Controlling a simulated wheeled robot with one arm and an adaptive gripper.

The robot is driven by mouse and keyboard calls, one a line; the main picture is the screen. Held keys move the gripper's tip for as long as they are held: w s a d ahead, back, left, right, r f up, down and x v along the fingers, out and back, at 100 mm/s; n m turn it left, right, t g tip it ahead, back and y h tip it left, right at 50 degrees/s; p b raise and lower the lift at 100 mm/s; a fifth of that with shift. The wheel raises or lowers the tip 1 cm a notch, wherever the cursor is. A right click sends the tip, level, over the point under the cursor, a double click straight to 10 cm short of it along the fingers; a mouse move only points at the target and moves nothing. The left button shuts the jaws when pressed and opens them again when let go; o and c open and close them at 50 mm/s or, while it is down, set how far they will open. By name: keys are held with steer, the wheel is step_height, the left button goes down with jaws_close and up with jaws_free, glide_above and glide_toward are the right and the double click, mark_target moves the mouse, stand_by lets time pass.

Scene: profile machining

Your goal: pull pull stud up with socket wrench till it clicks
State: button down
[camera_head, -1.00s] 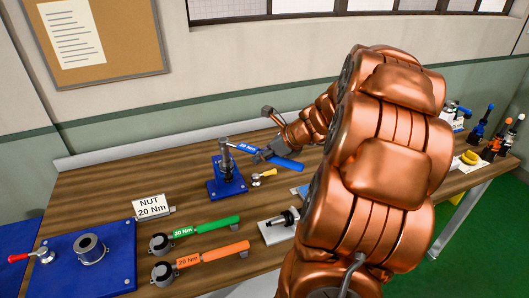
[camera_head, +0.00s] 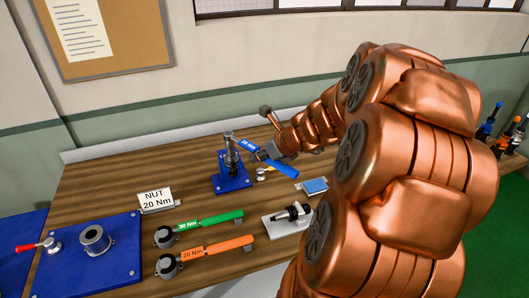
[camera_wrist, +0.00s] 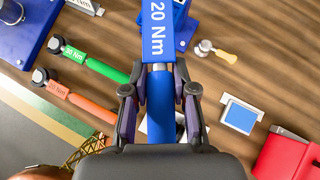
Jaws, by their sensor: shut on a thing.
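My gripper (camera_wrist: 160,92) is shut on the blue socket wrench marked 20 Nm (camera_wrist: 158,30). In the head view, my gripper (camera_head: 263,153) holds the wrench (camera_head: 284,169) by its handle above the bench. The wrench's far end is at the top of the upright metal post (camera_head: 231,160) on a small blue fixture (camera_head: 235,186). The wrist view shows part of the blue fixture (camera_wrist: 186,32), but the wrench hides its post. The pull stud is too small or hidden to make out, and I cannot tell how the wrench seats there.
Green (camera_head: 218,220) and orange (camera_head: 222,248) wrenches lie at the front. A larger blue fixture (camera_head: 70,265) and a "NUT 20 Nm" sign (camera_head: 154,198) are left. A yellow-handled tool (camera_wrist: 220,54) lies near the small fixture. A holder (camera_head: 287,217) with a dark tool is in front.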

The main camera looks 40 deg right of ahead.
steer(key=shift+s+a, duration=0.1)
steer(key=shift+a, duration=0.25)
steer(key=shift+d+r, duration=0.1)
steer(key=shift+r, duration=0.8)
steer(key=d+n+y, duration=0.2)
steer(key=d, duration=0.1)
steer(key=shift+w+d+n, duration=0.3)
steer(key=shift+w+n, duration=0.05)
steer(key=shift+n, duration=0.05)
stand_by(0.4)
